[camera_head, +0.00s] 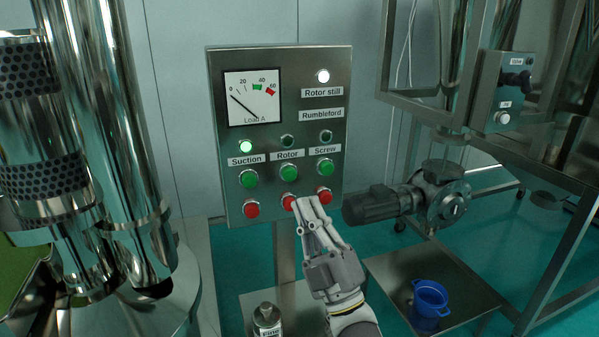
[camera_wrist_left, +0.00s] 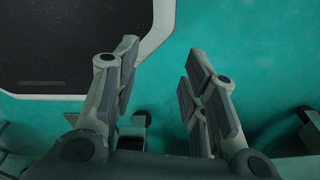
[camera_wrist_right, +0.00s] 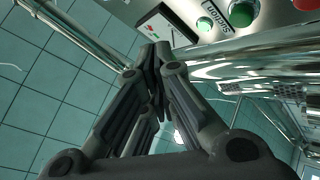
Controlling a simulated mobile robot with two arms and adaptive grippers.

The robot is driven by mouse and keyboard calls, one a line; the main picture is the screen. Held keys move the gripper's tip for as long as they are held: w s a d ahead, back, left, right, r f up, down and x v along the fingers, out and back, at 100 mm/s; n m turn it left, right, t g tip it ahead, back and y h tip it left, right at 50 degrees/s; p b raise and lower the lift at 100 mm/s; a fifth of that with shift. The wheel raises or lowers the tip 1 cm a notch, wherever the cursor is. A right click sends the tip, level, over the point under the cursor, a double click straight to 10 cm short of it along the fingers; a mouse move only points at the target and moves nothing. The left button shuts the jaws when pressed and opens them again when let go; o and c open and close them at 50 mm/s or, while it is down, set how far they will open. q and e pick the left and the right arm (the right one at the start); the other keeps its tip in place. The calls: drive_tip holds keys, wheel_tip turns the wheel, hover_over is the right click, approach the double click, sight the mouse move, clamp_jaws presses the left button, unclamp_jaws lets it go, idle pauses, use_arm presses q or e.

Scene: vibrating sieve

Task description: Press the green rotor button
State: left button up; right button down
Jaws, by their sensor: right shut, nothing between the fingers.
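The green rotor button (camera_head: 289,174) sits in the middle column of the grey control panel (camera_head: 234,161), under the label "Rotor". The small lamp (camera_head: 287,141) above that label is dark. My right gripper (camera_head: 308,203) is shut and empty, with its tips in front of the panel's lower part, below and slightly right of the green rotor button in the picture. It partly overlaps the red rotor button (camera_head: 288,202); I cannot tell whether it touches. In the right wrist view the closed fingertips (camera_wrist_right: 157,46) point toward the panel. My left gripper (camera_wrist_left: 160,58) is open and empty over the teal floor.
Green suction (camera_head: 249,178) and screw (camera_head: 327,168) buttons flank the rotor button. The suction lamp (camera_head: 246,147) and the "Rotor still" lamp (camera_head: 322,76) are lit. A steel column (camera_head: 110,120) stands left, a motor (camera_head: 372,205) right, and a blue bucket (camera_head: 429,303) low right.

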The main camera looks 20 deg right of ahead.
sight(290, 174)
use_arm(q)
drive_tip(key=shift+s+a+f+b, duration=0.25)
drive_tip(key=shift+f+b, duration=0.35)
drive_tip(key=shift+f, duration=0.05)
drive_tip(key=shift+s+a+f+b, duration=0.2)
drive_tip(key=shift+f+b, duration=0.35)
drive_tip(key=shift+f, duration=0.05)
use_arm(e)
drive_tip(key=w, duration=0.8)
drive_tip(key=shift+w+a, duration=0.25)
drive_tip(key=shift+w, duration=0.1)
use_arm(q)
drive_tip(key=shift+s+a, duration=0.1)
drive_tip(key=shift+f, duration=0.1)
use_arm(e)
drive_tip(key=shift+w, duration=0.1)
drive_tip(key=shift+w, duration=0.3)
